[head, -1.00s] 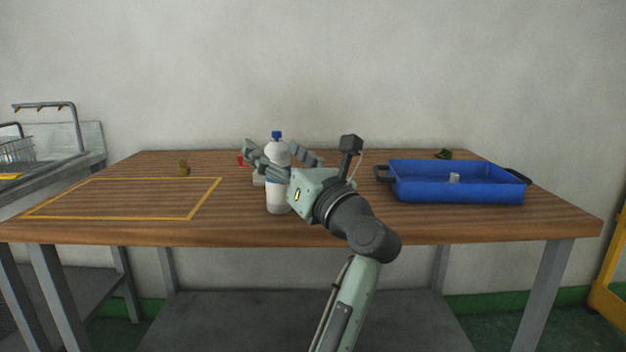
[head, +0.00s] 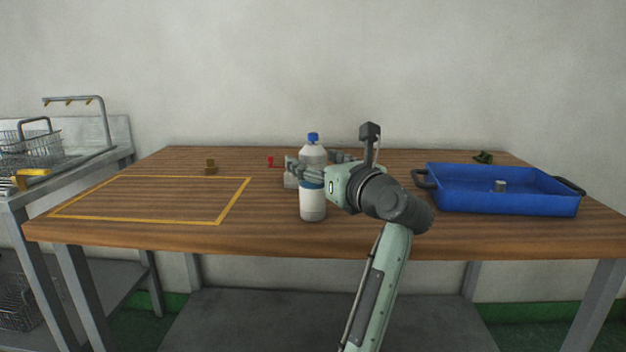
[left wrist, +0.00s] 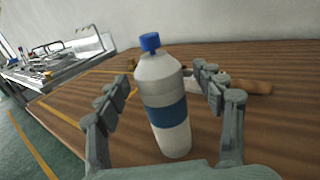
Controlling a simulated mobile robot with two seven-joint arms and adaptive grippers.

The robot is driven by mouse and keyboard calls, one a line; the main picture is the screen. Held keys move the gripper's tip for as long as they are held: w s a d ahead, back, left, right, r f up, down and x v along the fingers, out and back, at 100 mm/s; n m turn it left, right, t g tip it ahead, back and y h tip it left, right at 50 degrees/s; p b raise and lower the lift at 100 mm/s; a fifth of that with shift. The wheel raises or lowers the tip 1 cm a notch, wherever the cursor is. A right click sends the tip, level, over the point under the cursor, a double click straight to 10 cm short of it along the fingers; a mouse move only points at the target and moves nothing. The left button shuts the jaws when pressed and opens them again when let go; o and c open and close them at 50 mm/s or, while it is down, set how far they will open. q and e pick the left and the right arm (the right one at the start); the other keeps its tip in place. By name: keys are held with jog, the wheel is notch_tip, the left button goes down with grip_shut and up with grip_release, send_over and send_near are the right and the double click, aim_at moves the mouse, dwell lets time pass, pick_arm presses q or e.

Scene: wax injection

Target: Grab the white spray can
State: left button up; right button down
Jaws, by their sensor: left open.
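The white spray can (head: 313,207) stands upright near the table's front edge, with a blue cap and a blue band. In the left wrist view the can (left wrist: 163,90) stands between the two spread fingers, with a gap to the finger on each side. My left gripper (head: 320,164) is open around the can's middle in the head view, and its fingers hide part of the can. The left gripper (left wrist: 160,92) also shows in the left wrist view. My right gripper is not in view.
A blue tray (head: 500,208) with a small grey cylinder (head: 499,186) is at the right of the wooden table (head: 270,235). A yellow-outlined area (head: 150,200) at the left is clear.

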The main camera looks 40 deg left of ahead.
pick_arm(q)
jog(key=shift+w+a, duration=0.3)
jog(key=shift+a, duration=0.3)
jog(key=c, duration=1.3)
jog(key=shift+c, duration=0.5)
jog(key=shift+r, duration=0.2)
